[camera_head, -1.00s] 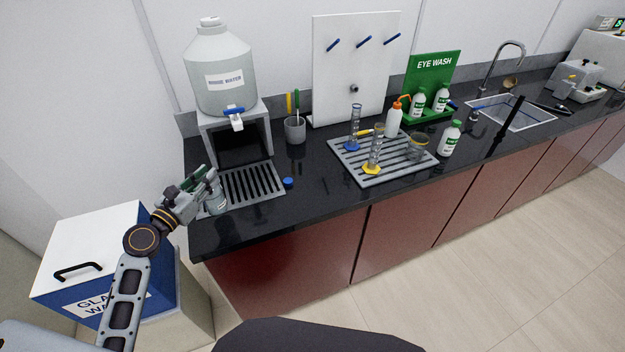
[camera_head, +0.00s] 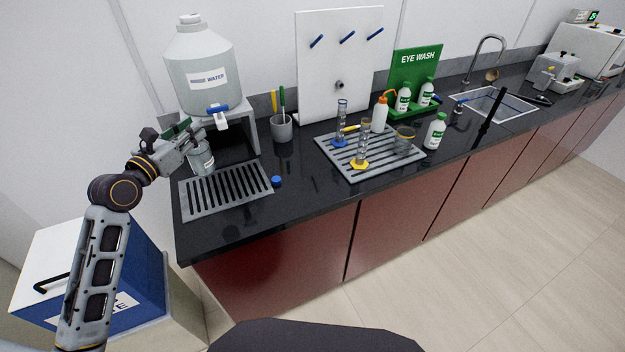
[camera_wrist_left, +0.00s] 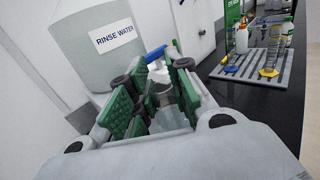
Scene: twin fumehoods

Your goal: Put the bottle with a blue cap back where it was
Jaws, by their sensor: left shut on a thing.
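My left gripper (camera_head: 190,140) is shut on a small clear bottle (camera_head: 203,162). The bottle is roughly upright, with no cap seen on it. It is at the back left of the drip grate (camera_head: 226,192), close to the blue-handled tap of the rinse water tank (camera_head: 205,72). A blue cap (camera_head: 276,181) lies on the counter just right of the grate. In the left wrist view the green finger pads (camera_wrist_left: 155,100) flank the bottle (camera_wrist_left: 167,116), with the tap just beyond. The bottle's lower part is hidden there. My right gripper is not in view.
A pen cup (camera_head: 282,128) stands right of the tank's stand. A grey slatted tray (camera_head: 375,175) holds cylinders, an orange-topped wash bottle and a beaker. The front strip of black counter is clear.

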